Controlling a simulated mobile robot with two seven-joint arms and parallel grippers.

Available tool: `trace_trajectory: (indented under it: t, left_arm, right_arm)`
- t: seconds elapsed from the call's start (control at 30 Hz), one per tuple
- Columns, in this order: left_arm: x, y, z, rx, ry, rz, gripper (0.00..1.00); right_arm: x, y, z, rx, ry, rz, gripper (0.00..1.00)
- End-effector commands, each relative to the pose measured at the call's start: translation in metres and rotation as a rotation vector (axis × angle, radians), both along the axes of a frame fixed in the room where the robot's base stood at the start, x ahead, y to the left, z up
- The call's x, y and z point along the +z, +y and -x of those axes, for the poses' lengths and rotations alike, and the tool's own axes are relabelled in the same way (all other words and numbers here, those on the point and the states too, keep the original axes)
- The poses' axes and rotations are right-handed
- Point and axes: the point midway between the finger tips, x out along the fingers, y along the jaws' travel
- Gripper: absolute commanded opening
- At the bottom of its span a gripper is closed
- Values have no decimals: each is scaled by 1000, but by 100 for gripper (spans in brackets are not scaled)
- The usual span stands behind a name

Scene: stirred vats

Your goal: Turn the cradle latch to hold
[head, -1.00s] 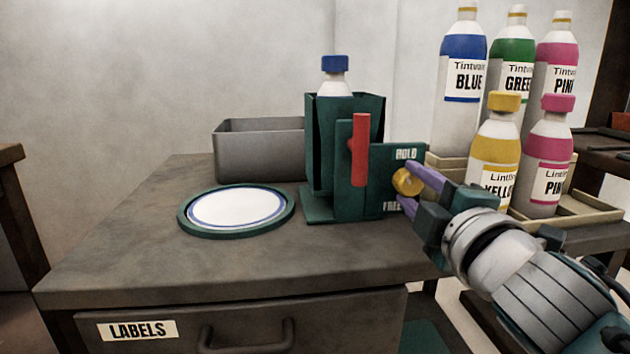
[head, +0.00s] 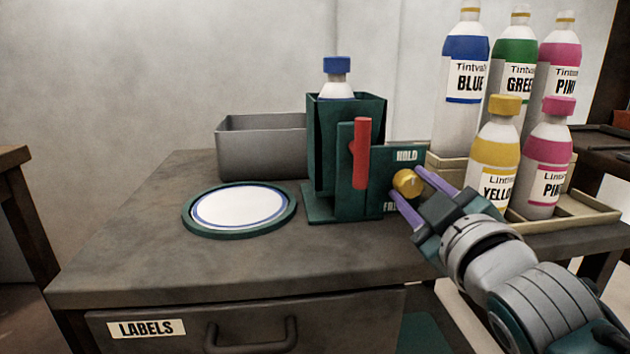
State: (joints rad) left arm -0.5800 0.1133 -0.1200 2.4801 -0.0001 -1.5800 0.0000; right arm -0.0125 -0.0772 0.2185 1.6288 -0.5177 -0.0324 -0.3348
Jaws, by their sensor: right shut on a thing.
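The green cradle (head: 333,208) stands on the grey bench, with a blue-capped bottle (head: 337,88) upright in it. A red upright handle (head: 361,153) is on its front. The latch is a round yellow knob (head: 408,184) on the green plate at the cradle's right. A HOLD label (head: 407,156) is above the knob, and a partly hidden label (head: 390,207), seemingly FREE, is below it. My right gripper (head: 406,182) is shut on the knob, one purple finger above right and one below left. My left gripper is not in view.
A grey open bin (head: 262,150) stands behind a round green-rimmed plate (head: 187,222) left of the cradle. Several paint bottles stand on a beige stepped rack (head: 582,207) at right, close to my right arm. The bench front left is clear. A LABELS drawer (head: 200,328) is below.

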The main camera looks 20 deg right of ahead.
Motion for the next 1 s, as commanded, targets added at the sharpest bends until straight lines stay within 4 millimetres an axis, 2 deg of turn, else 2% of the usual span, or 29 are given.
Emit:
trace_trajectory:
  t: [0.43,0.47,0.5,0.7,1.0]
  left_arm:
    - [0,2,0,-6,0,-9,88]
    - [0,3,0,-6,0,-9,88]
    - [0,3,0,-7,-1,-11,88]
    - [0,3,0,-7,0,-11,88]
    - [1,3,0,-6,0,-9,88]
  right_arm:
    - [1,0,0,1,-5,-12,0]
    - [1,0,0,1,-5,-12,46]
    - [1,0,0,1,-5,-12,50]
    - [0,0,0,0,-4,-10,73]
    - [0,1,2,1,-2,-10,74]
